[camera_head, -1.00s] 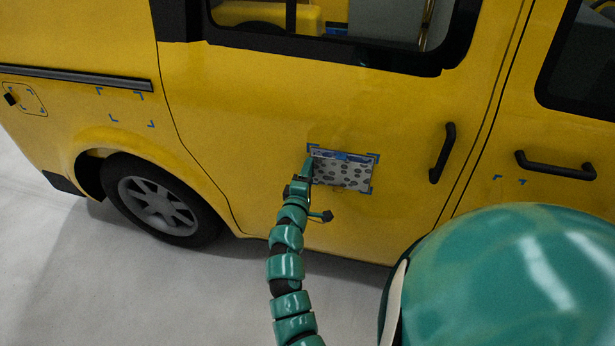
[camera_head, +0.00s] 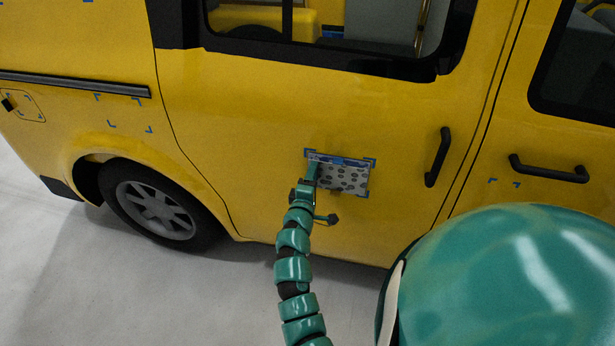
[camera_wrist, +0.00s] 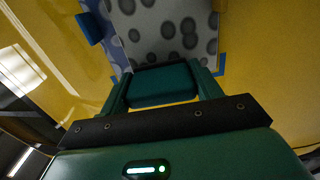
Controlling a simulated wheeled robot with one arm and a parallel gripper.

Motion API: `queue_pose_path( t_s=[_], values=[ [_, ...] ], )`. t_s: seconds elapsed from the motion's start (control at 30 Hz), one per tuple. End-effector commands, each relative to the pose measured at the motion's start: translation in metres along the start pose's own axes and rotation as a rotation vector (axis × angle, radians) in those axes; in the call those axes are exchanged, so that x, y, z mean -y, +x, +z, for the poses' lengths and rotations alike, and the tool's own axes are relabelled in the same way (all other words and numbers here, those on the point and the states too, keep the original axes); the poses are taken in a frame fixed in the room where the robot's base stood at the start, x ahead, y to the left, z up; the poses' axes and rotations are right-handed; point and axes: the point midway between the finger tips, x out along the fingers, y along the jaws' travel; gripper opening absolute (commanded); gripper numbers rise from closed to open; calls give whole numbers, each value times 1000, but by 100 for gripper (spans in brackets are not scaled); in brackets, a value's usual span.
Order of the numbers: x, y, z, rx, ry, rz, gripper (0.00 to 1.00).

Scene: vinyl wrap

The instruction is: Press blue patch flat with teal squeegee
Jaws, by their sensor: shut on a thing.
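The patch (camera_head: 346,180) lies on the yellow van door, inside blue corner marks. Its face is pale grey-white with dark spots, and a blue strip (camera_head: 345,162) runs along its top. In the wrist view the spotted face (camera_wrist: 168,30) fills the top middle, with a spotted blue part at its left. My gripper (camera_wrist: 163,86) is shut on the teal squeegee (camera_wrist: 162,84), a block between its two fingers. In the head view my gripper (camera_head: 313,176) is at the patch's left end and hides part of it. I cannot tell whether the squeegee touches the patch.
The yellow door panel (camera_head: 260,120) around the patch is bare. A black door handle (camera_head: 438,157) stands out to the right, and another (camera_head: 548,168) is farther right. More blue corner marks (camera_head: 128,112) sit above the rear wheel (camera_head: 155,210).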

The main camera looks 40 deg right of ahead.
Motion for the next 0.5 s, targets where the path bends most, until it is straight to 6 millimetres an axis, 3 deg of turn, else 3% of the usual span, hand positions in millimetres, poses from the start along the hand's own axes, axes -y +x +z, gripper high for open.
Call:
queue_pose_path(
  t_s=[0.5],
  values=[
    [0,0,7,1,-1,-1,45]
  ],
)
